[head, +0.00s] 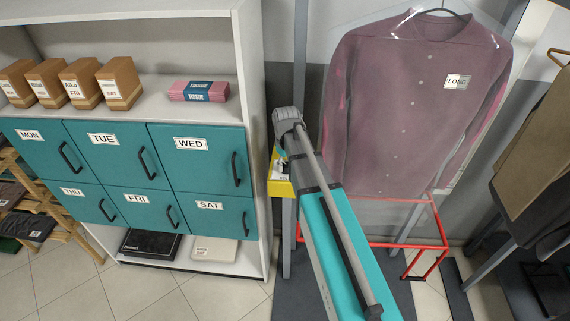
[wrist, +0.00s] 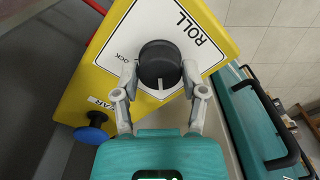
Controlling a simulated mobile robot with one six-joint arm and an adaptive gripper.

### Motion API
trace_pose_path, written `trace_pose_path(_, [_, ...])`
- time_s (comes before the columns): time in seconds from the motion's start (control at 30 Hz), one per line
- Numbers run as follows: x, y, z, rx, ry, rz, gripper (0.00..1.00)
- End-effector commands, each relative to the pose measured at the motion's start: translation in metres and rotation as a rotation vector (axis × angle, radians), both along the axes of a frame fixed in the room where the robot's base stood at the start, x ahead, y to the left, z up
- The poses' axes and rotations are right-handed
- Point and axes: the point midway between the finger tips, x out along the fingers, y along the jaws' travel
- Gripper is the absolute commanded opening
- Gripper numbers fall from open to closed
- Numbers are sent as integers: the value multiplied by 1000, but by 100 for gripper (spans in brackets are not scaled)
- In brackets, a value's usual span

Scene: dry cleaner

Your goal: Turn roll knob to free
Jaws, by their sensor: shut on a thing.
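The roll knob (wrist: 158,62) is a black round dial with a white pointer line, on a white plate (wrist: 187,18) marked "ROLL". "OCK" shows on the plate left of the knob; no "free" mark can be read. The plate is on a yellow box (wrist: 222,32), which also shows in the head view (head: 279,187), mostly behind my arm. My gripper (wrist: 159,82) has its two grey fingers on either side of the knob, shut on it. The white line points toward my gripper's palm. In the head view the fingertips and knob are hidden by my arm.
A blue knob (wrist: 91,135) sticks out of the yellow box beside a label ending "AR". Teal drawers (head: 196,158) with black handles stand close on the left. A bagged mauve shirt (head: 400,110) hangs at right above a red frame (head: 390,244).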

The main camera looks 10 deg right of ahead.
Motion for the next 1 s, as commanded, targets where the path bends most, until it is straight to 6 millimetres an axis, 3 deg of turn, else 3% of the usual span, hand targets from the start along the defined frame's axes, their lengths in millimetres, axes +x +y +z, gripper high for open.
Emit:
trace_pose_path(0.4, [1, 0, 0, 0, -1, 13, 8])
trace_pose_path(0.43, [1, 0, 0, 0, -1, 13, 57])
trace_pose_path(0.6, [1, 0, 0, 0, -1, 12, 89])
trace_pose_path(1.0, [0, 0, 0, 0, 0, 11, 91])
